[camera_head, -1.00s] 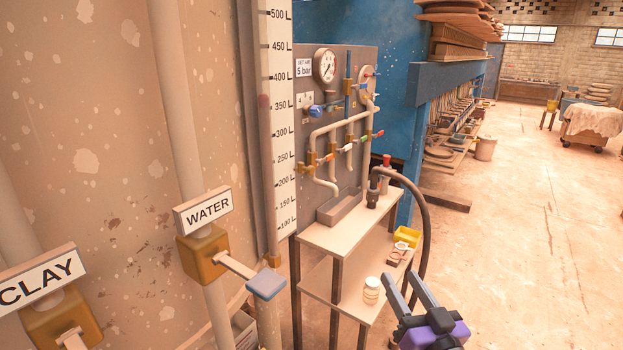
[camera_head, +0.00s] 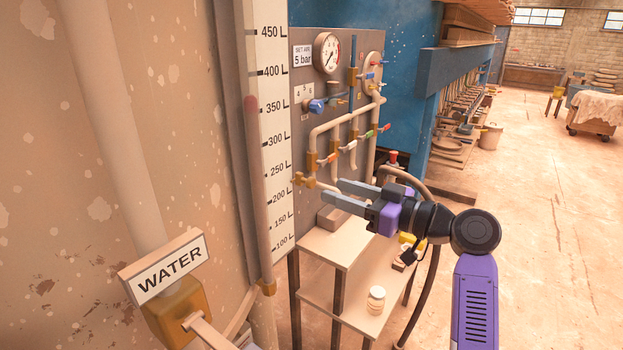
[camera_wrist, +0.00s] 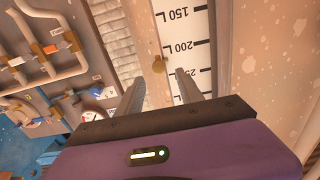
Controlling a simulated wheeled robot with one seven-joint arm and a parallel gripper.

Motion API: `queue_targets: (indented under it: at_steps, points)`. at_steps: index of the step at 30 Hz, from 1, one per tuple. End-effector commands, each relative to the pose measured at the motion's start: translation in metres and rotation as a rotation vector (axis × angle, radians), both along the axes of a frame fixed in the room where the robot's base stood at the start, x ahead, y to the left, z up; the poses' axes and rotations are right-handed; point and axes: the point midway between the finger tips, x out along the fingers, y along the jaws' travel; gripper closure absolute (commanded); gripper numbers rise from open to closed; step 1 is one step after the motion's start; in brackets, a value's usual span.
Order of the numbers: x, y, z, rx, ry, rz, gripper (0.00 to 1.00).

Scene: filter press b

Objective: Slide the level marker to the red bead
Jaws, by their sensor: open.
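The measuring scale (camera_head: 267,120) is a tall white strip with black litre marks, left of centre in the head view. A reddish band, apparently the red bead (camera_head: 250,104), shows in the upright tube on the scale's left, near 350 L. I cannot make out the level marker for certain. My gripper (camera_head: 331,191) is open and empty, its two fingers pointing left toward the scale near the 200 L height, apart from it in the picture. In the wrist view the scale (camera_wrist: 187,20) appears upside down beyond the fingers (camera_wrist: 158,82), with 150, 200 and part of 250 visible.
A grey panel (camera_head: 309,75) with a gauge (camera_head: 327,52), pipes and coloured valves stands right of the scale. A small bench (camera_head: 340,247) stands below. The WATER lever (camera_head: 172,269) is lower left. Open floor lies right.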

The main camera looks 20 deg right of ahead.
Motion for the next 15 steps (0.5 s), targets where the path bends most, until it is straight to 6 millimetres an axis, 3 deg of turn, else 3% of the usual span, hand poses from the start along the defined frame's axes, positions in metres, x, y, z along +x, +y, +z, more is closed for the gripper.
queue_targets:
  at_steps: [15]
  points:
    - [0.055,0.04,0.002,-0.002,-0.003,-0.002,0.56]
